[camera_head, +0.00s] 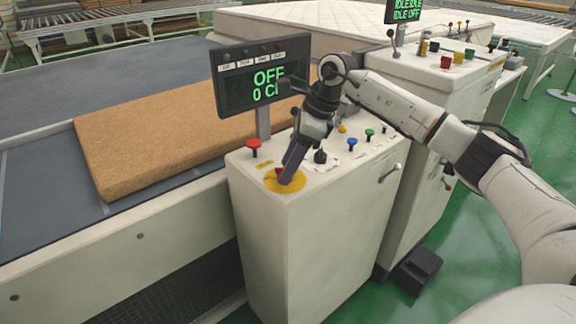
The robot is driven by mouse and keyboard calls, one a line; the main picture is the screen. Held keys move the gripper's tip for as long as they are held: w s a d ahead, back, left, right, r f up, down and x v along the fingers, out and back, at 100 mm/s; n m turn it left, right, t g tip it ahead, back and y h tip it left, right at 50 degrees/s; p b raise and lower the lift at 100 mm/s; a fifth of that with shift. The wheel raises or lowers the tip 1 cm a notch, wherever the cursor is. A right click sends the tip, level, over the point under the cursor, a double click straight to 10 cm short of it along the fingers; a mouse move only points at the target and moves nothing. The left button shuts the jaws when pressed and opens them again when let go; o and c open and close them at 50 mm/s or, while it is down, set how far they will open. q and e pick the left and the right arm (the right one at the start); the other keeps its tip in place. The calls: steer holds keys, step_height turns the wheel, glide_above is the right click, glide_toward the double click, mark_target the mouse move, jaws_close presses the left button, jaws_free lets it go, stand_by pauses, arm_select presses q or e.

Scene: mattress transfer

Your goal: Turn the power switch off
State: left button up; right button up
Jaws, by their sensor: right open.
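The control cabinet (305,235) stands in the middle, with a sloped white top panel. A yellow round plate (270,185) lies near its front left corner, with a small red part (279,171) showing on it. I cannot tell for sure that this is the power switch. My right gripper (289,178) points down over this plate, its fingers open around or beside the red part and hiding most of it. The display (262,75) above the panel reads OFF in green; its lower line is partly covered by my arm. My left gripper is not in view.
A red mushroom button (253,147), a black knob (320,157) and several coloured buttons sit close by on the panel. A second cabinet (440,75) stands behind to the right. A brown mattress block (160,135) lies on the conveyor (50,215) at left.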

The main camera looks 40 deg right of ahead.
steer(key=v, duration=0.9)
steer(key=shift+r, duration=0.3)
steer(key=shift+s+d, duration=0.1)
steer(key=shift+s, duration=0.05)
